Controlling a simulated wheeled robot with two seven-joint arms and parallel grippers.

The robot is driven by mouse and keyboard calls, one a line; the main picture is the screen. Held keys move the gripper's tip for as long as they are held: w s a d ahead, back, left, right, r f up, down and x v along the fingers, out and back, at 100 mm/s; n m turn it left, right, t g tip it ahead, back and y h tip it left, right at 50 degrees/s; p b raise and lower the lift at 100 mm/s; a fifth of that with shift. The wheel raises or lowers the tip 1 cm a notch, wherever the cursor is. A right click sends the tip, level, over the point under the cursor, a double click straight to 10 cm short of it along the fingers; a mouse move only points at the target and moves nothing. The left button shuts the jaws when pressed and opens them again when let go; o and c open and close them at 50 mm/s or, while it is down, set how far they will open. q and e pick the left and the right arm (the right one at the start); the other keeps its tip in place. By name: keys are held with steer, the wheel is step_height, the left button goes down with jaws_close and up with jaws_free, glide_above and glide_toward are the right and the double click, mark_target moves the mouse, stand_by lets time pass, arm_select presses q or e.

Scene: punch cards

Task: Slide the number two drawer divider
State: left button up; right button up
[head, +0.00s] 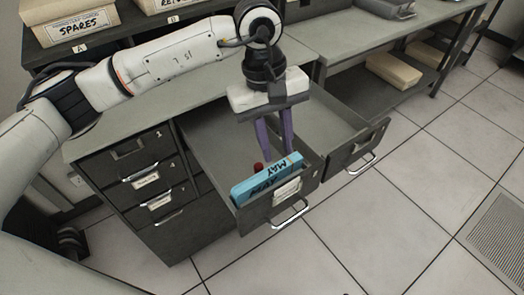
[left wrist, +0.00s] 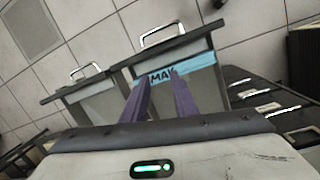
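An open grey drawer (head: 212,150) is pulled out of the cabinet. Blue cards marked MAY (head: 268,178) stand at its front end, and they also show in the left wrist view (left wrist: 162,77). A small red knob-like piece (head: 258,167) shows just behind the cards; whether it belongs to the divider I cannot tell, and the divider itself is not clearly visible. My left gripper (head: 276,154) points down into the drawer behind the cards, its purple fingers apart with nothing visible between them. It also shows in the left wrist view (left wrist: 158,82). My right gripper is out of view.
A second open drawer (head: 358,146) stands just to the right. Closed drawers (head: 148,180) are on the left of the cabinet. Boxes (head: 70,22) sit on the shelf behind. The tiled floor (head: 400,220) in front is clear.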

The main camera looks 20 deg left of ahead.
arm_select(q)
steer(key=y, duration=0.2)
glide_above(259, 165)
step_height(259, 165, down, 9)
steer(key=shift+s+f+p, duration=0.1)
steer(key=shift+p, duration=0.65)
jaws_close()
